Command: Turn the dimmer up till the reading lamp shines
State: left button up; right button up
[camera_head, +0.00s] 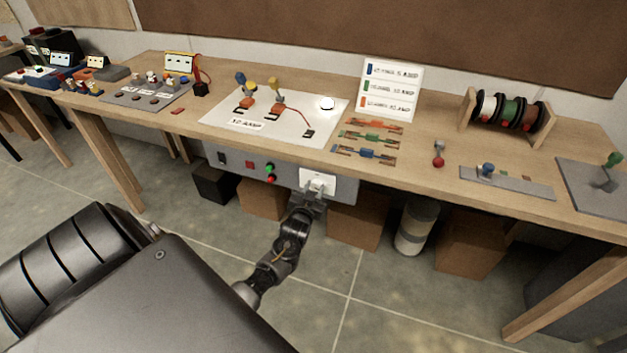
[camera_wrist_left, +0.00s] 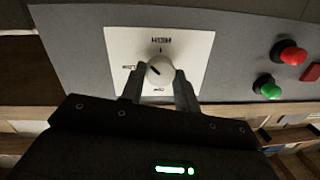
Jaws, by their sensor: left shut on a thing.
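The dimmer is a round white knob (camera_wrist_left: 160,70) on a square white plate (camera_wrist_left: 197,47), set in a grey front panel. In the wrist view a dark pointer line on the knob points up and left. My right gripper is out of view.
The grey panel (camera_head: 232,160) also carries red and green buttons (camera_wrist_left: 290,54). The wooden bench (camera_head: 233,84) above holds switches, fuses, a sign card (camera_head: 391,88) and wire spools (camera_head: 508,110). Boxes (camera_head: 358,229) and a cylinder (camera_head: 416,226) stand below. The floor in front is clear.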

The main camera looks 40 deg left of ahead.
pick_arm(q)
jog(key=m, duration=0.4)
jog(key=shift+f+m+t+y+p, duration=0.1)
jog(key=shift+m+t+y+p, duration=0.25)
jog(key=shift+m, duration=2.05)
jog(key=o, duration=1)
jog(key=shift+c, duration=0.2)
jog(key=v, duration=1)
jog(key=shift+s+d+b, duration=0.25)
jog(key=shift+s+b, duration=0.1)
jog(key=shift+b, duration=0.1)
